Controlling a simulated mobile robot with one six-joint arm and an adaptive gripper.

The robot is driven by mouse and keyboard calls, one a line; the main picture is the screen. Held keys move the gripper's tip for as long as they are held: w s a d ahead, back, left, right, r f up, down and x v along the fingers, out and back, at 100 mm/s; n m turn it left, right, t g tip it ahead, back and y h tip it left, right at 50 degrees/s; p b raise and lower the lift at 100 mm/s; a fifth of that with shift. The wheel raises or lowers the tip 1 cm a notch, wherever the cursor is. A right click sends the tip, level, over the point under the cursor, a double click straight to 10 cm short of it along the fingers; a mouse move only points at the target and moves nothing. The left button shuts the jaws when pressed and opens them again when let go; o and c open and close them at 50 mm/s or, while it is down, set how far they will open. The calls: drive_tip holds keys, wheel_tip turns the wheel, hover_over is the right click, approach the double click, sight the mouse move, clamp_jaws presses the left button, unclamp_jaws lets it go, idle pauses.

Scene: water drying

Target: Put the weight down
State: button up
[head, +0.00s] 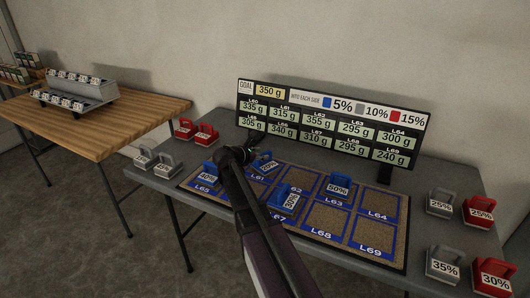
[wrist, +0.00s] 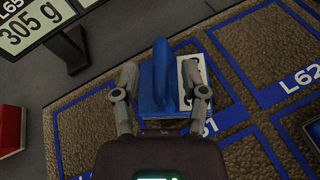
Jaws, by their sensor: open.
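A blue weight (head: 265,165) with a white label sits on the cell marked L61 of the brown mat (head: 325,216). In the wrist view the same blue weight (wrist: 158,72) stands between my two fingers, its handle upright. My gripper (wrist: 163,88) is open, with one finger on each side of the weight. In the head view my gripper (head: 256,155) is partly hidden by my arm. The weight appears to rest on the mat; contact with the fingers cannot be told.
Other blue weights stand on the mat, at L65 (head: 208,174), near L67 (head: 289,201) and at L63 (head: 338,186). Red (head: 185,129) and grey (head: 144,158) weights stand at the table's left; more stand at the right (head: 442,264). A sign board (head: 330,125) stands behind. The L68 and L69 cells are clear.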

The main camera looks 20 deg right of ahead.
drive_tip(key=p+v, duration=0.3)
drive_tip(key=v, duration=0.6)
drive_tip(key=shift+s, duration=0.1)
idle(0.6)
